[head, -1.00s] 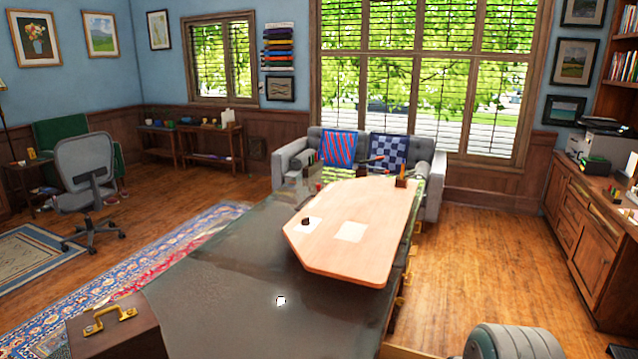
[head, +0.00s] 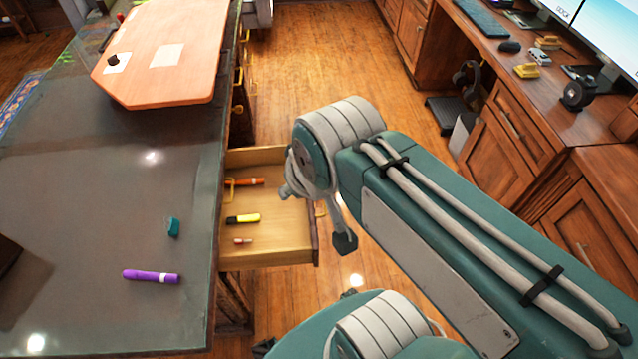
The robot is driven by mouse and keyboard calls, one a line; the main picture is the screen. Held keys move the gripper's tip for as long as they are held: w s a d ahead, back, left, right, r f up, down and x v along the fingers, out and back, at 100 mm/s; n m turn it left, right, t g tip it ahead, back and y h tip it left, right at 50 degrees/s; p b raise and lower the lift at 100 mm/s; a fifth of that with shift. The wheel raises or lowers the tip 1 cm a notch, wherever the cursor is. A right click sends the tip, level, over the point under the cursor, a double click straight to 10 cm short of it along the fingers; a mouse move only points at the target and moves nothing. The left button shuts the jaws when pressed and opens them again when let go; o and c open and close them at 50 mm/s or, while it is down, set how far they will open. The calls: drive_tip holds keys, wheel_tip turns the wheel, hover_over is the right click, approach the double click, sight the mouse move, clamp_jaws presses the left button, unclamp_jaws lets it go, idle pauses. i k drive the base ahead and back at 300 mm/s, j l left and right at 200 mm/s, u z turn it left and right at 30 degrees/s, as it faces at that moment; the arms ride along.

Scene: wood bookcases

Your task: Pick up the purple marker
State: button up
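The purple marker (head: 151,277) lies on its side on the dark desk top (head: 90,215), near the desk's right edge, with a white band near its right end. My arm reaches in from the lower right and stands to the right of the desk. The tip of my gripper (head: 344,242) seems to show in part below the arm's joint, beyond the open drawer's right side. It is well apart from the marker. Its fingers cannot be made out.
A small teal object (head: 173,228) lies behind the marker. An open drawer (head: 290,258) sticks out from the desk, holding a yellow highlighter (head: 243,219), an orange marker (head: 245,182) and a small brownish item (head: 243,241). A wooden board (head: 195,60) lies farther back. A wooden counter (head: 560,125) stands at right.

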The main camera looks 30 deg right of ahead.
sight(173, 278)
drive_tip(key=k+l, duration=0.1)
drive_tip(key=l, duration=0.25)
drive_tip(key=k+l+u, duration=0.1)
drive_tip(key=l, duration=0.3)
drive_tip(key=k+l+u, duration=0.1)
drive_tip(key=l, duration=0.25)
drive_tip(key=u, duration=1.4)
drive_tip(key=i+j+z, duration=0.3)
drive_tip(key=i+j, duration=0.15)
drive_tip(key=i+j+z, duration=0.3)
drive_tip(key=i+j, duration=0.25)
